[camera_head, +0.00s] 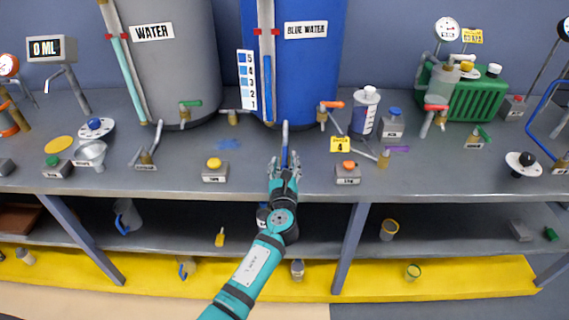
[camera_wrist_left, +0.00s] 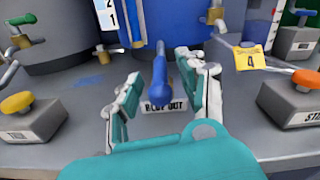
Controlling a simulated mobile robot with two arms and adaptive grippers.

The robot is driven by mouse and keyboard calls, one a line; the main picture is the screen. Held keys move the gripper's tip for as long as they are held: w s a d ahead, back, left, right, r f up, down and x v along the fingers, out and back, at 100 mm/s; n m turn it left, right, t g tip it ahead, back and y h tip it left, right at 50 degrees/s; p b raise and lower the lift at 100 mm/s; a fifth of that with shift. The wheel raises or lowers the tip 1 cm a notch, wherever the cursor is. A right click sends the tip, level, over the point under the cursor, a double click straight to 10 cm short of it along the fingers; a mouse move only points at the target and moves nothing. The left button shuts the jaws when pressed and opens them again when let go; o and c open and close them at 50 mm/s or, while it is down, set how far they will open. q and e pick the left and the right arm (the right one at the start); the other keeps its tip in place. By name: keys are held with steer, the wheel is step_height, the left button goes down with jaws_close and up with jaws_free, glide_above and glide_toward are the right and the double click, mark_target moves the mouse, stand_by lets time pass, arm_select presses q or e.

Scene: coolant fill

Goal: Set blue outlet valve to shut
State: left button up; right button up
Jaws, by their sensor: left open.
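The blue outlet valve shows as a blue lever handle (camera_wrist_left: 160,75) in the left wrist view. A label below it is partly hidden by the handle and reads like "BLUE OUT". In the head view the handle (camera_head: 285,138) stands upright in front of the blue water tank (camera_head: 310,70). My left gripper (camera_head: 284,166) is at the bench's front edge. In the left wrist view the gripper (camera_wrist_left: 159,88) is open, with one finger on each side of the blue handle and gaps showing. The valve's body is mostly hidden. My right gripper is not in view.
A yellow-knobbed box (camera_head: 215,170) stands left of the gripper, and an orange-knobbed box (camera_head: 347,172) right of it. A yellow "4" tag (camera_head: 340,144) is nearby. The grey water tank (camera_head: 170,60) is at the back left. A lower shelf (camera_head: 330,240) runs below the bench.

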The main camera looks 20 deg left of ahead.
arm_select(q)
jaws_close()
stand_by(0.3)
